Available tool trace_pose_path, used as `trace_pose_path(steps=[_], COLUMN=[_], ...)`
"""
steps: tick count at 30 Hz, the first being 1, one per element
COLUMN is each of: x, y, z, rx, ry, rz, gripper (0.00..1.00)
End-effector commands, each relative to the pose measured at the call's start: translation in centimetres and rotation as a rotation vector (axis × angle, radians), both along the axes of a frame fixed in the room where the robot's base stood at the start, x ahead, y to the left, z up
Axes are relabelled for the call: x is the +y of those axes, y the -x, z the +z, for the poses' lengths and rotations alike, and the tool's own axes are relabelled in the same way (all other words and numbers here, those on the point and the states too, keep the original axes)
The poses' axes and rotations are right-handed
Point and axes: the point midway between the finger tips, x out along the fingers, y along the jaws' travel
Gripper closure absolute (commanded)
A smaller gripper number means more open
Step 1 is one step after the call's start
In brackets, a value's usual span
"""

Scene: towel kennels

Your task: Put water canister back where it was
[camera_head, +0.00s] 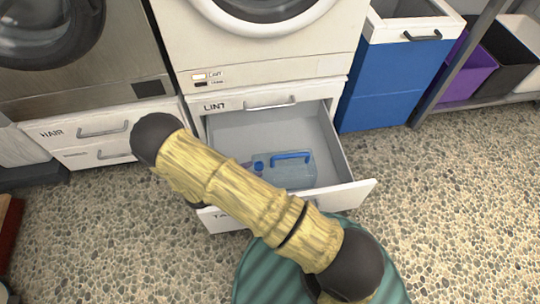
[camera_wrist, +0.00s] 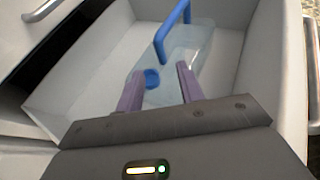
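The water canister (camera_head: 296,172) is a clear pale-blue jug with a blue handle and blue cap. Whether the fingers touch the canister is unclear.
Closed drawers marked HAIR (camera_head: 75,132) stand at the left. A blue bin (camera_head: 385,80) stands right of the open drawer, and a shelf with purple and black boxes (camera_head: 500,60) is at the far right. Pebbled floor (camera_head: 450,190) is free at the right.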

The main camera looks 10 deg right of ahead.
Motion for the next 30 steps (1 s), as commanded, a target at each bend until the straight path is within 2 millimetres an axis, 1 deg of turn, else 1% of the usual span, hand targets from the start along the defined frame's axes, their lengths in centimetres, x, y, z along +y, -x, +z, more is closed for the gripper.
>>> trace_pose_path(steps=[4, 7, 12, 18, 23, 30], x=[-0.8, -2.0, -4.8, -7.2, -8.5, -10.0], y=[0.1, 0.3, 1.7, 3.7, 5.3, 7.1], z=[1.0, 2.7, 6.7, 11.1, 14.5, 19.5], rx=[-0.003, -0.011, -0.040, -0.107, -0.188, -0.366], ry=[-0.033, -0.091, -0.259, -0.483, -0.671, -0.963], rz=[-0.061, -0.165, -0.440, -0.759, -0.994, -1.314], gripper=[0.62, 0.62, 0.62, 0.62, 0.62, 0.62])
